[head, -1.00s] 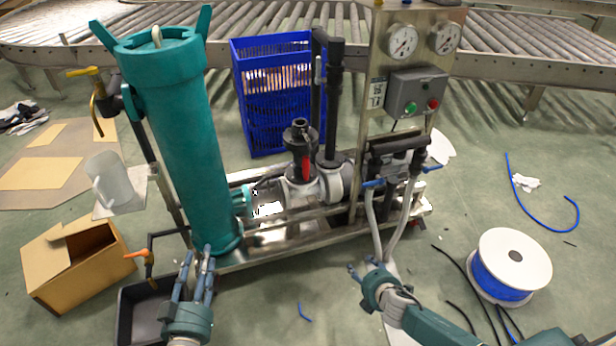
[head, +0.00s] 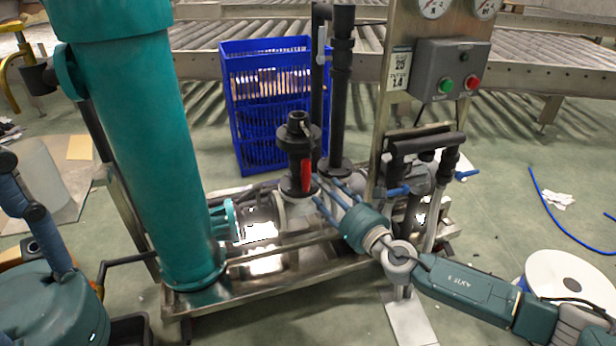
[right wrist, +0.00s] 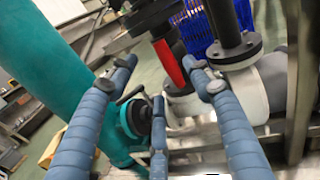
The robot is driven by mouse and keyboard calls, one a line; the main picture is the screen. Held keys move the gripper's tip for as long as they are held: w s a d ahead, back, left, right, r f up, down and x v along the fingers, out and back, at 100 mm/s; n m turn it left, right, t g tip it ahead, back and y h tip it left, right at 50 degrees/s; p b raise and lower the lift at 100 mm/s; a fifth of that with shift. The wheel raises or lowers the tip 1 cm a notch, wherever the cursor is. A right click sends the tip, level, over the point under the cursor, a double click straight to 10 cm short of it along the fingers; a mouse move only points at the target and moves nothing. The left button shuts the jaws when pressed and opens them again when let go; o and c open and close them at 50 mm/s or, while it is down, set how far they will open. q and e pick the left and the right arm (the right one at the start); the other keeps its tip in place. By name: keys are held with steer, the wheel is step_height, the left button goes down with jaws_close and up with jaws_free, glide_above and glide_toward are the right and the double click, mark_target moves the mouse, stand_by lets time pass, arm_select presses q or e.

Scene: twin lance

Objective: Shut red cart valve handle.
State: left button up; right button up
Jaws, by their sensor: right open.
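The red valve handle (head: 306,176) hangs nearly upright on the black valve body (head: 297,135) in the middle of the cart. In the right wrist view the handle (right wrist: 168,62) slants between and beyond the fingertips. My right gripper (head: 327,194) is open, just right of and below the handle, with its blue fingers pointing at it. No grip on the handle shows. My left gripper (head: 40,225) shows only in part at the left edge, close to the camera; its finger opening cannot be judged.
A tall teal filter housing (head: 140,150) stands left of the valve. A dark pipe (head: 341,90) rises right behind it. A control box (head: 446,70) and a black hose handle (head: 428,143) are to the right. A blue crate (head: 240,110) stands behind the cart.

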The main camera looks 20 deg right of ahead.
mark_target(306, 171)
steer(key=b+x, duration=0.2)
steer(key=x, duration=0.7)
steer(key=shift+w+b, duration=0.1)
steer(key=shift+b, duration=0.2)
steer(key=shift+c, duration=0.5)
steer(key=c, duration=1.1)
